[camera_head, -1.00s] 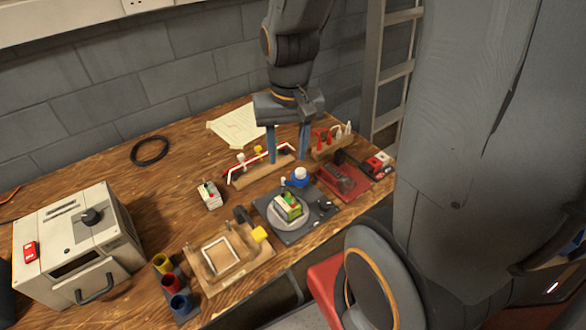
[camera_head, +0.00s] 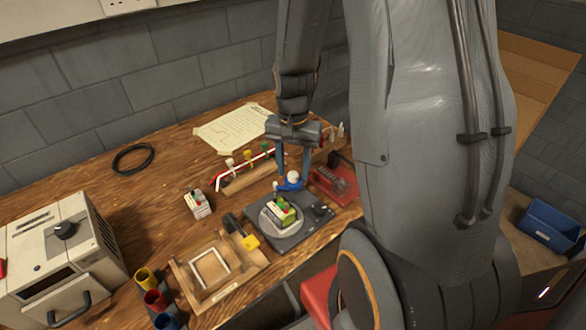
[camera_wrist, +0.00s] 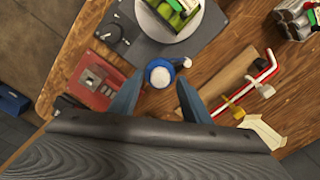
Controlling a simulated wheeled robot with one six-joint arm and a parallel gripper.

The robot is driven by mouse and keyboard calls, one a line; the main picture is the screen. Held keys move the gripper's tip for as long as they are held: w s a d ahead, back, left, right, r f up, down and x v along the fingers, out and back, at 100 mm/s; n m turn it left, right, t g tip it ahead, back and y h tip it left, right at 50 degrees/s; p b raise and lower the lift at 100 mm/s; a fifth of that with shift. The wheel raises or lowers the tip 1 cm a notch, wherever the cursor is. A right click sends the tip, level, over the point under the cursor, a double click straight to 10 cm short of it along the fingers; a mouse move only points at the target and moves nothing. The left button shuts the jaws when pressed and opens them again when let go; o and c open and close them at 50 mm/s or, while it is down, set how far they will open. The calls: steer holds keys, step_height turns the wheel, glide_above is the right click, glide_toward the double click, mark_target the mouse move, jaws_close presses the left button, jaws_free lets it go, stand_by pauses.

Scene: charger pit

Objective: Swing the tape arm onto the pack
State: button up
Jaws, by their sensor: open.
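The tape arm (camera_head: 290,184) is blue with a white round knob and stands at the back edge of a dark turntable base. In the wrist view its white knob (camera_wrist: 160,76) lies between my two blue fingers, with its small white end pointing right. The pack (camera_head: 283,213), green with pale blocks, sits on the round grey disc of the base (camera_head: 268,238). It shows partly at the top of the wrist view (camera_wrist: 180,12). My gripper (camera_head: 293,172) is open, its fingers on either side of the tape arm; I cannot tell whether they touch it.
A wooden rack with a red-and-white rod (camera_head: 240,172) stands behind the base. A red block (camera_head: 335,185) lies right of it. A wooden tray (camera_head: 220,268), coloured cups (camera_head: 154,299), a small pack (camera_head: 198,204) and a pale boxed device (camera_head: 58,255) occupy the left and front.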

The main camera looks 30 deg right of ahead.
steer(key=shift+f, duration=0.3)
steer(key=c, duration=1)
steer(key=shift+c, duration=0.2)
steer(key=shift+n+p, duration=0.3)
steer(key=n+p, duration=0.3)
steer(key=n, duration=0.2)
steer(key=shift+r+n, duration=0.1)
steer(key=shift+n, duration=0.2)
steer(key=n+p, duration=0.2)
steer(key=n, duration=0.3)
steer(key=shift+n, duration=0.3)
steer(key=shift+w, duration=0.1)
